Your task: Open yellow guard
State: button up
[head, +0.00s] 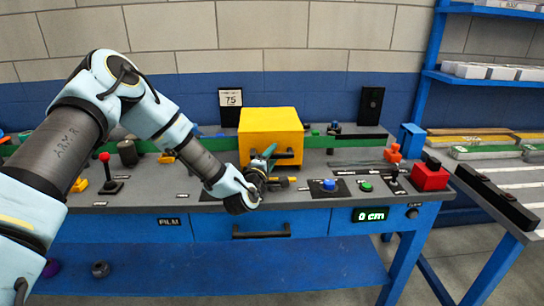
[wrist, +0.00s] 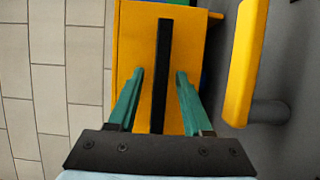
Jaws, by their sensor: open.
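The yellow guard (head: 270,122) is a box-shaped cover standing on the bench, in the middle of the head view. Its front face is toward me, and it looks down in place. A dark handle bar (head: 287,155) runs across the lower front. In the wrist view the guard (wrist: 130,45) fills the middle, with the black handle (wrist: 164,40) running lengthwise. My gripper (head: 269,153) is in front of the guard. Its two teal fingers are open, one on each side of the handle in the wrist view (wrist: 160,74). I cannot tell whether they touch it.
Blue (head: 329,185) and green (head: 366,187) buttons, a small lever and a red box (head: 430,178) stand to the right on the bench. A red-knobbed lever (head: 106,172) stands to the left.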

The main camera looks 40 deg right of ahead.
grip_shut()
dwell(1.3)
